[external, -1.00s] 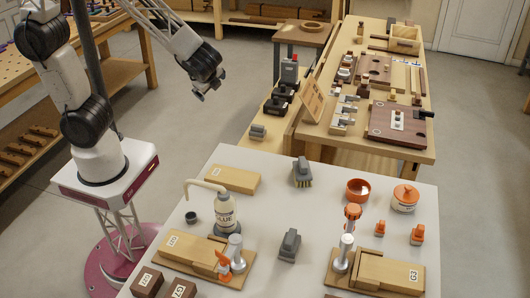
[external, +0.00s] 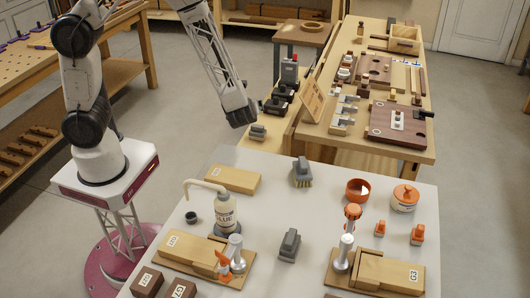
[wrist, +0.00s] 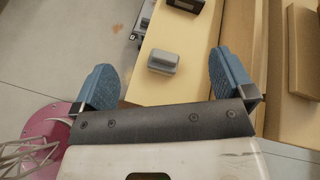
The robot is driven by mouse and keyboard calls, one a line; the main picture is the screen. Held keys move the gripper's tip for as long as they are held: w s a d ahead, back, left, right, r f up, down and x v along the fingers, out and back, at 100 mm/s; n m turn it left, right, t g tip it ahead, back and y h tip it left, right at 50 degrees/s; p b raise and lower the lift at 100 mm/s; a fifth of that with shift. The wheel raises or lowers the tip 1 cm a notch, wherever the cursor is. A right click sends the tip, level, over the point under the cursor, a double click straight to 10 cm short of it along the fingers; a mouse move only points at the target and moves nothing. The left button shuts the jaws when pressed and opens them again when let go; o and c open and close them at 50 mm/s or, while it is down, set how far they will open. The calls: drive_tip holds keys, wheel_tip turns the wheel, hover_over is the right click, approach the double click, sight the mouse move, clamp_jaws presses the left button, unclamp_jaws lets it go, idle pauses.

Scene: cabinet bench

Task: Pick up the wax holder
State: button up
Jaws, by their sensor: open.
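A small grey block with a rounded top (external: 258,131) sits on the low wooden ledge at the left of the back bench; it may be the wax holder, but no label shows. In the wrist view the block (wrist: 163,62) lies on a pale wood surface, between the lines of my two blue fingers. My gripper (external: 243,119) is beside and above it in the external view. My gripper (wrist: 164,74) is open and empty, its fingers wide apart. It appears apart from the block.
Dark blocks (external: 276,105) stand just behind the grey block on the ledge. The white table (external: 330,200) in front holds a glue bottle (external: 225,212), a brush (external: 302,172), another grey block (external: 289,244) and orange containers. A tilted wooden board (external: 312,97) stands to the right.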

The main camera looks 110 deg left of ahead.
sight(257, 130)
drive_tip(key=a+f+m+t, duration=0.1)
drive_tip(key=a+f+m, duration=0.1)
drive_tip(key=f, duration=0.3)
drive_tip(key=a+f+m+t, duration=0.1)
drive_tip(key=a+f+m, duration=0.1)
drive_tip(key=f, duration=0.3)
drive_tip(key=a+f+m, duration=0.1)
drive_tip(key=a+f, duration=0.1)
drive_tip(key=f, duration=0.3)
drive_tip(key=shift+w+a+f+m+t+y, duration=0.1)
drive_tip(key=shift+a+f+m+t+y, duration=0.1)
drive_tip(key=shift+f+m+t+y, duration=0.15)
drive_tip(key=shift+x, duration=2.45)
drive_tip(key=shift+c, duration=0.2)
drive_tip(key=c, duration=0.9)
